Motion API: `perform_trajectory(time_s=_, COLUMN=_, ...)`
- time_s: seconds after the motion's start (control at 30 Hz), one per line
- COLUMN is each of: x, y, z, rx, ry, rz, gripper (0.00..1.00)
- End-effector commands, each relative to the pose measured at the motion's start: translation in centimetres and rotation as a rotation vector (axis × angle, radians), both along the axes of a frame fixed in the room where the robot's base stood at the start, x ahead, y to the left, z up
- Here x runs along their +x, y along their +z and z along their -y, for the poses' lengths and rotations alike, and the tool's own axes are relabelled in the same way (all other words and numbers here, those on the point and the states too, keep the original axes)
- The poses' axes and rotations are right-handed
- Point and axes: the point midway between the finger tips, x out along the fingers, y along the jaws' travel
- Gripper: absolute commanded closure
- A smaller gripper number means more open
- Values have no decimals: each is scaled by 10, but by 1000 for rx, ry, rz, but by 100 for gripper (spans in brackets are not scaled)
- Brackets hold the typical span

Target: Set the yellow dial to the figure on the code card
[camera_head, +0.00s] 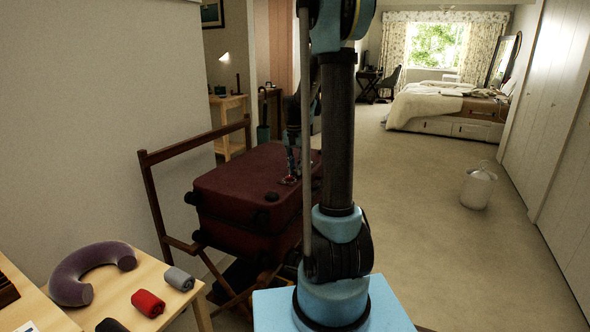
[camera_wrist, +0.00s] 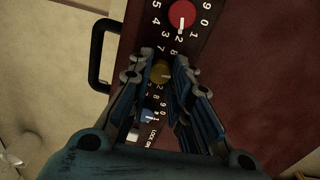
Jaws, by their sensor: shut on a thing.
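The maroon suitcase (camera_head: 240,190) lies on a wooden rack, and its dark panel with numbered dials shows in the wrist view. The yellow dial (camera_wrist: 160,72) sits between the red dial (camera_wrist: 182,15) and the blue dial (camera_wrist: 148,114). My gripper (camera_wrist: 163,64) is shut on the yellow dial, with a finger on each side. The fingers hide part of its figure ring, so I cannot tell which figure its pale mark meets. In the head view my gripper (camera_head: 291,174) is at the suitcase's top. I see no readable code card.
A black handle (camera_wrist: 97,55) stands out from the suitcase's edge. The rack's upright frame (camera_head: 152,190) is beside it. A table at lower left holds a purple neck pillow (camera_head: 75,275) and several rolled cloths. Open floor lies to the right, with a white bin (camera_head: 478,188).

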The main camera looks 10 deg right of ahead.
Motion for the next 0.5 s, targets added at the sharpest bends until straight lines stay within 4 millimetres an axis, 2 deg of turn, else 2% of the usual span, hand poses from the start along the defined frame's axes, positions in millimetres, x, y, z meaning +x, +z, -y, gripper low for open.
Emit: perform_trajectory(time_s=0.5, x=3, y=0, z=-1, rx=1, ry=307, rz=7, gripper=100)
